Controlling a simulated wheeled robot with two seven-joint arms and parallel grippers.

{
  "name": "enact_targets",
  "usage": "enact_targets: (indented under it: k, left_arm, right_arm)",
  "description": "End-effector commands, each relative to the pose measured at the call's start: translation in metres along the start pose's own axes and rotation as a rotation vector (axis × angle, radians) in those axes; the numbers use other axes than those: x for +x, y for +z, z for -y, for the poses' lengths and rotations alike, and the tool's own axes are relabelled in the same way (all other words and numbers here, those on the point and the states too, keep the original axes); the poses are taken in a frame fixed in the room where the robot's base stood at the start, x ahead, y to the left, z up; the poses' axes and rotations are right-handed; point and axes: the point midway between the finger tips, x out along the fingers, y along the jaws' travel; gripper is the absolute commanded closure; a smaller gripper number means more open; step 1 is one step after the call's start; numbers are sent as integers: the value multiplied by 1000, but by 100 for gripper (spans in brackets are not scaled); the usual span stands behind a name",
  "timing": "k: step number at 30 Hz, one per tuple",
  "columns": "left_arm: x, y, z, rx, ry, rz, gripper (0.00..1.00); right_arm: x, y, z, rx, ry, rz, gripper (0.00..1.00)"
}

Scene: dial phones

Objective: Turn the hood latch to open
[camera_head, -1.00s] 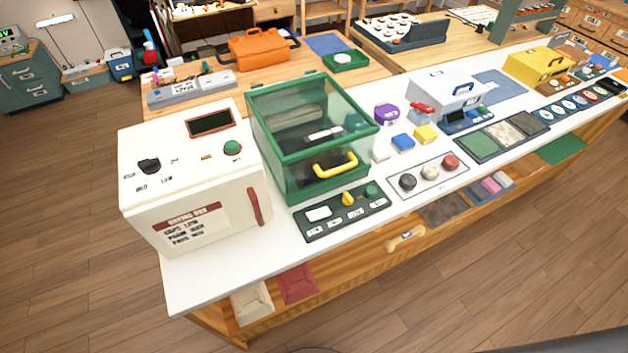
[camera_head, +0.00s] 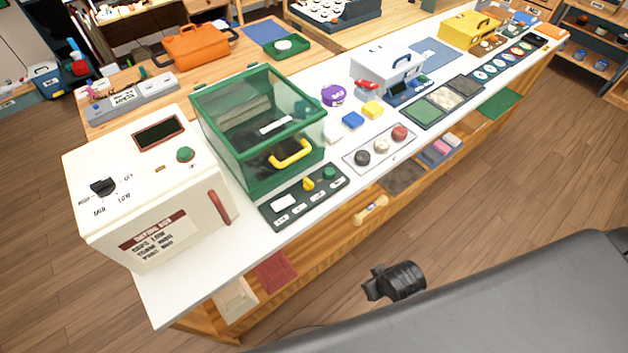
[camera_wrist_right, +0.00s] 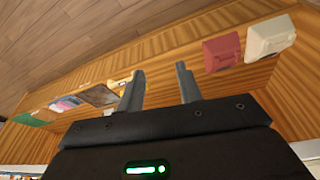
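A green-framed glass hood (camera_head: 262,185) stands shut on the white counter, with a yellow handle (camera_head: 291,153) on its front. A dark panel (camera_head: 273,219) lies in front of it, carrying a yellow knob (camera_head: 308,184), a green button (camera_head: 329,173) and white labels. I cannot tell for sure which part is the hood latch. My right gripper (camera_wrist_right: 160,85) is open and empty in the right wrist view, facing the wooden shelf under the counter. In the head view only a black part of my arm shows, in front of the counter, apart from it. My left gripper is not in view.
A cream box (camera_head: 180,195) with a black dial stands left of the hood. Three round buttons (camera_head: 381,147) sit on a panel to the right. A red block (camera_wrist_right: 222,52) and a cream block (camera_wrist_right: 270,38) lie on the lower shelf. The floor before the counter is clear.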

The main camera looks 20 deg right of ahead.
Motion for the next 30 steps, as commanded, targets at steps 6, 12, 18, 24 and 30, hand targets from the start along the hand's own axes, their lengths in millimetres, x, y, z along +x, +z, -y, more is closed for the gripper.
enact_targets:
  k: [6, 12, 18, 24, 30]
  left_arm:
    - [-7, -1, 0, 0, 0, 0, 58]
    - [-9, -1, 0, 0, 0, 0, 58]
    - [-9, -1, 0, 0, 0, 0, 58]
    - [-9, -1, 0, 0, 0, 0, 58]
    - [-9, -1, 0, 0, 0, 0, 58]
  right_arm:
    - [-77, -45, -4, -11, 8, -133, 65]
    - [-104, -129, 0, -60, -10, -450, 65]
    - [-109, -185, 11, -98, -65, -681, 65]
    - [-115, -225, 23, -130, -133, -859, 65]
    - [-118, -236, 27, -140, -161, -917, 65]
